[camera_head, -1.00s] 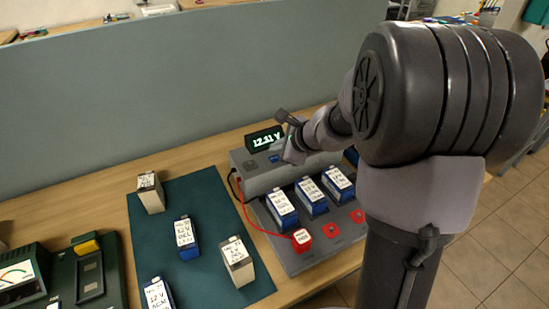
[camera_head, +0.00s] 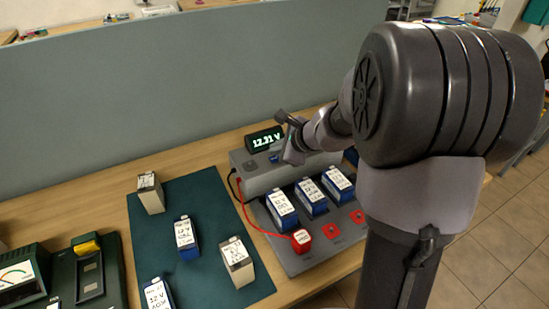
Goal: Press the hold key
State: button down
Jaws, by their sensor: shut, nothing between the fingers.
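The grey meter unit (camera_head: 262,180) stands at the back of the bench, with a lit display (camera_head: 267,138) on top that reads about 12.31 V. A small blue key (camera_head: 273,158) shows on the unit's top below the display; its label is too small to read. My gripper (camera_head: 289,160) is shut and empty, pointing down just right of this key. I cannot tell whether it touches the unit. My arm and wrist hide the unit's right part.
Several blue batteries (camera_head: 311,196) stand in the bays in front of the unit, with a red block (camera_head: 301,240) and red leads. A green mat (camera_head: 208,222) with several batteries lies left. A green tester (camera_head: 62,285) is at far left. A grey partition (camera_head: 160,90) stands behind.

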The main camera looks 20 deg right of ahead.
aim_at(277, 160)
dwell(0.4)
jog(key=shift+f+b, duration=0.5)
jog(key=shift+b, duration=0.05)
jog(key=shift+f+b, duration=0.3)
jog(key=shift+b, duration=0.1)
dwell(0.4)
jog(key=shift+r+p, duration=0.65)
jog(key=shift+r, duration=0.15)
notch_tip(277, 160, up, 5)
jog(key=p, duration=0.4)
jog(key=shift+r, duration=0.1)
dwell(0.5)
